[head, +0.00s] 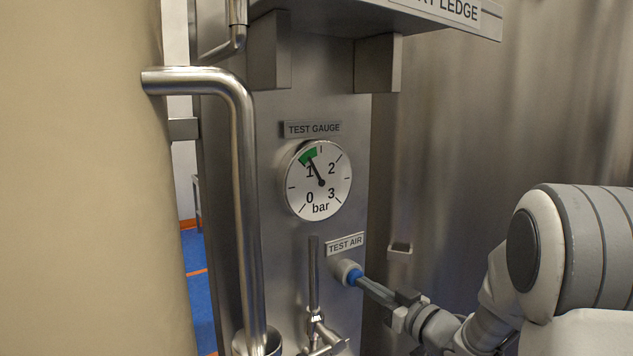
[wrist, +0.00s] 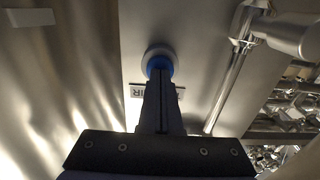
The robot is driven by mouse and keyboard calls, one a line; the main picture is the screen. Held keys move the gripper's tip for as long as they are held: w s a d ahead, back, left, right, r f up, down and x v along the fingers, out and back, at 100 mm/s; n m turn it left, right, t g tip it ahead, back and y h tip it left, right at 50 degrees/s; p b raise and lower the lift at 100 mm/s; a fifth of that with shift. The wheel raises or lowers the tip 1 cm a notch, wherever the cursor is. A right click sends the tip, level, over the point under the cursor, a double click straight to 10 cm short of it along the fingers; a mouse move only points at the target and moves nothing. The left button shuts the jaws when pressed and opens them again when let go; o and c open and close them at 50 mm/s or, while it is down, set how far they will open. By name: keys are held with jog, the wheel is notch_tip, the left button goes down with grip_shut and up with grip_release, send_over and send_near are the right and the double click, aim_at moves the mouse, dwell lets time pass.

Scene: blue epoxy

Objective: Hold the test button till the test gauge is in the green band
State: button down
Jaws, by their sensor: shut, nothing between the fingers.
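The test gauge (head: 319,181) is a round white dial marked 0 to 3 bar, with a short green band just above the 1. Its black needle points up and left, at the green band. The test button (head: 348,272) is a blue cap in a grey round collar under the TEST AIR label (head: 345,244). My gripper (head: 360,280) is shut, its fingertips against the blue cap. In the wrist view the shut fingers (wrist: 160,78) meet the blue button (wrist: 159,65), hiding part of it. I cannot tell how far the button is pressed in.
A vertical steel pipe (head: 244,200) stands left of the gauge. A valve with an upright handle (head: 313,275) is just left of the button. A steel ledge (head: 440,14) juts out above. The wall right of the panel is mostly bare, with a small bracket (head: 400,248).

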dwell(0.5)
jog(key=v, duration=0.7)
jog(key=shift+s+d, duration=0.1)
